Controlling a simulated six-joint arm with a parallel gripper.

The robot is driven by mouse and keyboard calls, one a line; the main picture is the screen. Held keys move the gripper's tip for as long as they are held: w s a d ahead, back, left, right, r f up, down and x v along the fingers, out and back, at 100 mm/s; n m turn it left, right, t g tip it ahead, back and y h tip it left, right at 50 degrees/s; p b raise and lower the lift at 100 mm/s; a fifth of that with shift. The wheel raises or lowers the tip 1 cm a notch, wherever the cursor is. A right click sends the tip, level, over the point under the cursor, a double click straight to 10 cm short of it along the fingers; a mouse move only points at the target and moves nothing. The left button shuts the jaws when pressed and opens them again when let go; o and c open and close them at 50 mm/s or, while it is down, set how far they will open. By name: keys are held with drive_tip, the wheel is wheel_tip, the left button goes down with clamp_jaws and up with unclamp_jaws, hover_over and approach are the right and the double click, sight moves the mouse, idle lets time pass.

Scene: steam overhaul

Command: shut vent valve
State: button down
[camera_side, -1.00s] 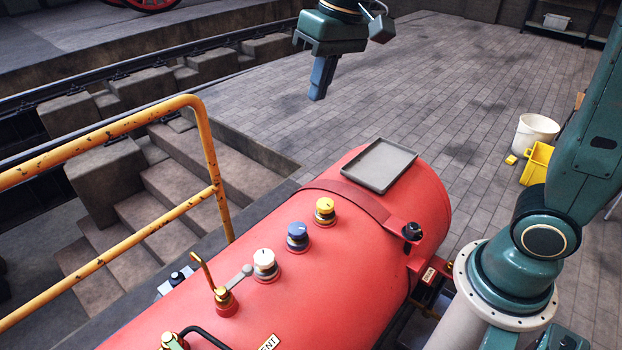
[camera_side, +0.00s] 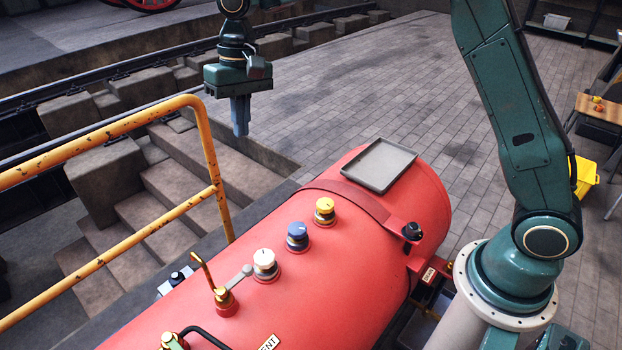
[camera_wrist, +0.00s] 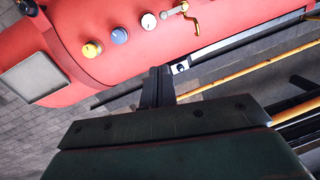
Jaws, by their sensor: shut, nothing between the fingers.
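My gripper (camera_side: 241,116) is shut and empty, pointing down in the air beyond the red boiler (camera_side: 345,262), above the steps side. In the wrist view its closed fingers (camera_wrist: 158,88) show below the boiler. A brass crank-shaped handle (camera_side: 208,275) stands on a red base at the boiler's near part, with a grey lever (camera_side: 236,277) beside it. A label (camera_side: 268,343) ending in "ENT" is partly cut off at the bottom edge. White (camera_side: 265,263), blue (camera_side: 297,235) and yellow (camera_side: 325,210) knobs sit in a row on the boiler. Which part is the vent valve I cannot tell.
A grey tray (camera_side: 399,173) lies on the boiler's far end, near a black knob (camera_side: 412,231). A yellow railing (camera_side: 207,160) stands at the left, beside stone steps (camera_side: 165,200). Open brick floor (camera_side: 400,80) lies beyond the boiler.

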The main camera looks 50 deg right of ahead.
sight(236, 281)
drive_tip(key=w+a+f+g, duration=0.1)
drive_tip(key=w+a+f, duration=0.1)
drive_tip(key=f, duration=0.8)
drive_tip(key=w+a+f+g+h, duration=0.1)
drive_tip(key=w+a+f+g, duration=0.1)
drive_tip(key=f, duration=0.9)
drive_tip(key=shift+w+a+m, duration=0.4)
drive_tip(key=shift+w+a, duration=0.25)
drive_tip(key=shift+w, duration=0.5)
drive_tip(key=shift+f, duration=0.2)
drive_tip(key=s+a+f, duration=0.1)
drive_tip(key=s+f, duration=0.5)
drive_tip(key=f, duration=0.4)
drive_tip(key=shift+s+a, duration=0.25)
drive_tip(key=shift+s, duration=0.1)
